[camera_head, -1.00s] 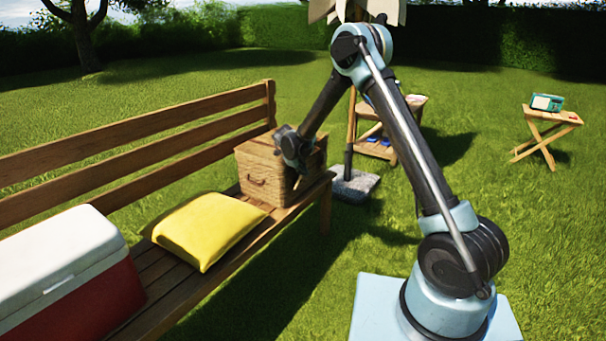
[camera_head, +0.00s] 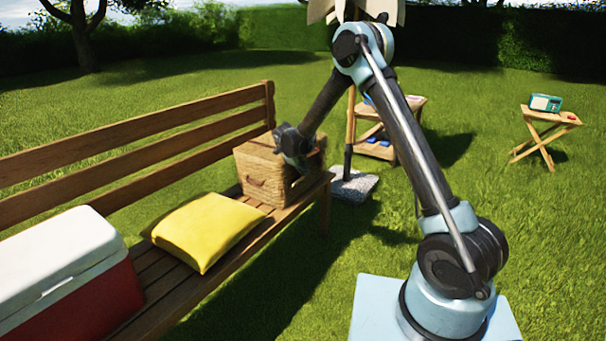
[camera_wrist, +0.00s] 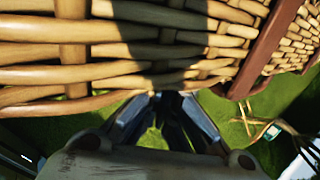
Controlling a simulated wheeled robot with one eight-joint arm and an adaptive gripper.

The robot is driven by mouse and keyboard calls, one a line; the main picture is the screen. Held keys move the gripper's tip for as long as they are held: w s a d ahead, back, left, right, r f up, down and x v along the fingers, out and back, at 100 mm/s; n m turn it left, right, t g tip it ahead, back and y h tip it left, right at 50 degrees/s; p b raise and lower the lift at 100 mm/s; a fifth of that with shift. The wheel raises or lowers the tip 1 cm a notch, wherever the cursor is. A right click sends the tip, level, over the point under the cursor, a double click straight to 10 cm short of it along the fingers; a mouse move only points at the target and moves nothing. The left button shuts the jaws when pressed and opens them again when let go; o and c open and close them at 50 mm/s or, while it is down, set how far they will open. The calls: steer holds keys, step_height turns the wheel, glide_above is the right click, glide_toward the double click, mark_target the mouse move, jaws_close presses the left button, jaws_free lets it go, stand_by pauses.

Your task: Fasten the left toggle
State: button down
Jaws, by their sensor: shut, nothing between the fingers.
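The wicker basket (camera_head: 262,172) stands on the far end of the wooden bench, its lid closed as far as I can see. My gripper (camera_head: 303,172) is at the basket's right part and covers some of it. In the wrist view the woven wicker wall (camera_wrist: 120,60) fills the top, very close. A reddish-brown band (camera_wrist: 262,50) runs slantwise over the weave at the right. My gripper (camera_wrist: 165,108) is shut and empty, with its fingers just below the wicker; I cannot tell whether they touch it. I cannot make out the left toggle in either view.
A yellow cushion (camera_head: 206,230) and a red and white cooler (camera_head: 62,270) sit on the bench (camera_head: 150,262) nearer to me. A parasol base (camera_head: 354,187) and a small shelf table (camera_head: 378,150) stand behind the basket. A folding table with a radio (camera_head: 545,103) is at the right.

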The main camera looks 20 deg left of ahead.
steer(key=shift+r, duration=0.2)
steer(key=w+r, duration=0.2)
steer(key=r, duration=0.1)
steer(key=w+d+r, duration=0.1)
steer(key=w+r, duration=0.1)
steer(key=r, duration=0.2)
steer(key=w+d+r, duration=0.1)
steer(key=w+r, duration=0.1)
steer(key=r, duration=0.2)
steer(key=shift+w+d+r, duration=0.1)
steer(key=shift+w, duration=0.15)
